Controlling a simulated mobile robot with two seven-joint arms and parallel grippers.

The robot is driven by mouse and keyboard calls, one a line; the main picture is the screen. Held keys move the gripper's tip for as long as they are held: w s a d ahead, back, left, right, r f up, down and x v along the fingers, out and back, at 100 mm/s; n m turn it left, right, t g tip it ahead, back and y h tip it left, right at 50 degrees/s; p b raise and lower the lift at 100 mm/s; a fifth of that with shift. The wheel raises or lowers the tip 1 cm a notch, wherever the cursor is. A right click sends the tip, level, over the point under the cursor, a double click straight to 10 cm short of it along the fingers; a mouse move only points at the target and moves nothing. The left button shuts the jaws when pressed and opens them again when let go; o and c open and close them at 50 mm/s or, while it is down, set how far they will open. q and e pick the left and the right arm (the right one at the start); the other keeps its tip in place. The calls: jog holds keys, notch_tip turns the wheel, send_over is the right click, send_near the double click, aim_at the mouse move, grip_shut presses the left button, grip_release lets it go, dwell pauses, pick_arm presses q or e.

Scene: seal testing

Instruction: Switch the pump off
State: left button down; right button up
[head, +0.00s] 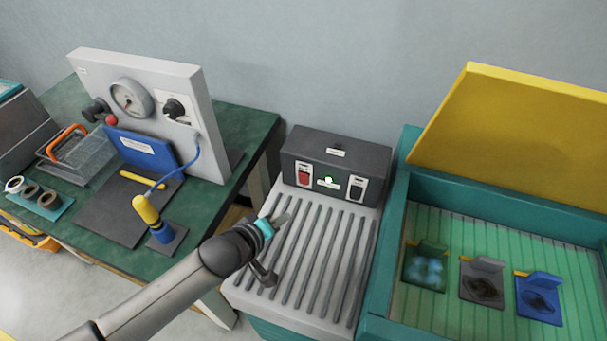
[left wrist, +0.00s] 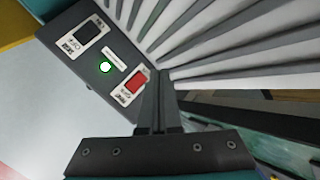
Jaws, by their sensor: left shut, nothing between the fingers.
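The pump's dark control box (head: 335,150) stands at the back of a grey ribbed top. Its front has a red switch (head: 304,175) at left, a black switch (head: 356,188) at right and a lit green lamp (head: 328,180) between them. In the left wrist view, the red switch (left wrist: 135,82) is close beside the fingertips, with the black switch (left wrist: 87,32) and glowing lamp (left wrist: 105,67) farther up left. My left gripper (head: 284,210) is shut and empty, over the ribs in front of the red switch. I see no clear contact. My right gripper is not in view.
A teal tank (head: 390,240) with a raised yellow lid (head: 520,130) stands at right, holding several small fixtures. At left, a green bench (head: 240,120) carries a gauge panel (head: 170,75) and a blue-and-yellow tool (head: 150,215). The ribbed top (head: 315,250) is otherwise clear.

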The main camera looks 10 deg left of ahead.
aim_at(303, 181)
pick_arm(q)
jog(key=shift+w+d, duration=0.1)
jog(key=shift+w, duration=0.45)
jog(key=w+b, duration=0.1)
jog(key=w, duration=0.1)
jog(key=w+b, duration=0.1)
jog(key=w, duration=0.1)
jog(key=w+d+b, duration=0.1)
jog(key=w, duration=0.1)
jog(key=shift+w+d+r, duration=0.1)
jog(key=shift+w+r, duration=0.05)
jog(key=shift+r, duration=0.25)
jog(key=shift+w+d+r, duration=0.15)
jog(key=shift+w, duration=0.5)
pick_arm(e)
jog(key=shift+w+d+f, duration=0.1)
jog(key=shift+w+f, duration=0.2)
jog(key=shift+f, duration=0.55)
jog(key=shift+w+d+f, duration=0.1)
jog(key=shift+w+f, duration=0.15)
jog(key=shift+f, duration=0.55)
pick_arm(q)
jog(key=shift+w, duration=0.1)
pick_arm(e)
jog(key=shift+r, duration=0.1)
pick_arm(q)
jog(key=shift+w+d, duration=0.1)
jog(key=shift+w, duration=0.2)
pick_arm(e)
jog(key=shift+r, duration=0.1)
